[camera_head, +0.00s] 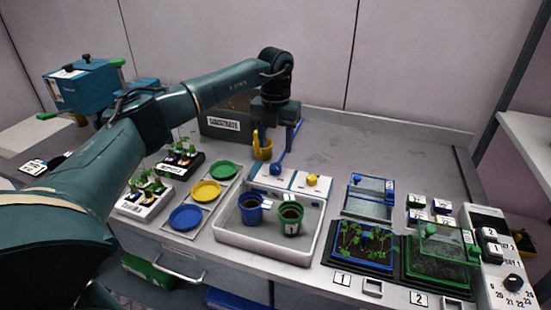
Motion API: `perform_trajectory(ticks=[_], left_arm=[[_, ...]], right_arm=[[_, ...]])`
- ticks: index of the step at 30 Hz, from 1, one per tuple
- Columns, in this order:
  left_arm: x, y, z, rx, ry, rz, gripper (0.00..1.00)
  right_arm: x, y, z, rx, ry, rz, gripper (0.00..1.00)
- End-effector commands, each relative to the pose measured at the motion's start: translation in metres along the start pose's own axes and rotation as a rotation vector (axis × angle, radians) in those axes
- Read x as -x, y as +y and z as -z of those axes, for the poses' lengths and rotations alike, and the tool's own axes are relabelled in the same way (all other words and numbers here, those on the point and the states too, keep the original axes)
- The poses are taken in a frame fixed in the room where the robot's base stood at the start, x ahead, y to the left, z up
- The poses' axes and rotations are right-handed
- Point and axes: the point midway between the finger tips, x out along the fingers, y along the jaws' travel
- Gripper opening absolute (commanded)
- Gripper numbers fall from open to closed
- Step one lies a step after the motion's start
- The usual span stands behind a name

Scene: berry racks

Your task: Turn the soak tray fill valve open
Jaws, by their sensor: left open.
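The soak tray (262,246) is a pale, shallow tub at the middle of the bench, with a blue pot (250,209) and a green pot (290,219) in it. Along its back edge is a white panel with a blue valve handle (277,167) and a yellow valve knob (312,180). I cannot read which one is the fill valve. My left gripper (275,146) points down just behind and above the blue handle, jaws apart. Whether a fingertip touches the handle is unclear. My right gripper is out of view.
Green, yellow and blue dishes (185,217) lie left of the tray. Seedling trays (361,245) stand to the right. The back right of the bench is clear.

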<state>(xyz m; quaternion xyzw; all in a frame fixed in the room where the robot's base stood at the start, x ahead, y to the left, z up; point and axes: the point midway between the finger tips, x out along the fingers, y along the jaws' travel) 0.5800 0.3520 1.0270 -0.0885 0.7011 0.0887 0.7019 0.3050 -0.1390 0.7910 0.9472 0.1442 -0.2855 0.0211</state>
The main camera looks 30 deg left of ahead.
Motion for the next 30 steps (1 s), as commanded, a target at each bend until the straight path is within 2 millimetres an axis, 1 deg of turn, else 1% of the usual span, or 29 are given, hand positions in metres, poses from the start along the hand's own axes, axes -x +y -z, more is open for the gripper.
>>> perform_trajectory(ticks=[1, 3, 6, 10, 15, 30], left_arm=[[0.012, -0.001, -0.001, 0.000, -0.005, 0.002, 0.51], [0.026, -0.001, -0.001, 0.000, -0.004, 0.003, 0.51], [0.043, -0.001, 0.000, 0.000, -0.002, 0.002, 0.51], [0.057, 0.000, 0.000, 0.000, -0.001, 0.001, 0.51], [0.064, 0.000, 0.000, 0.000, 0.000, 0.001, 0.51], [0.063, 0.000, 0.000, 0.000, 0.000, 0.001, 0.51]], right_arm=[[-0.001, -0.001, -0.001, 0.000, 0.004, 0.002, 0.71], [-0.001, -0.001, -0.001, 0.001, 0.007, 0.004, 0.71], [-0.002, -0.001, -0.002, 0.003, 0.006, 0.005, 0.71], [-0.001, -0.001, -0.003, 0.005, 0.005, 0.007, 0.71], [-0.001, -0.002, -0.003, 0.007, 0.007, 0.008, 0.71], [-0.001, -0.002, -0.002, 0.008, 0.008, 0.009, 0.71]])
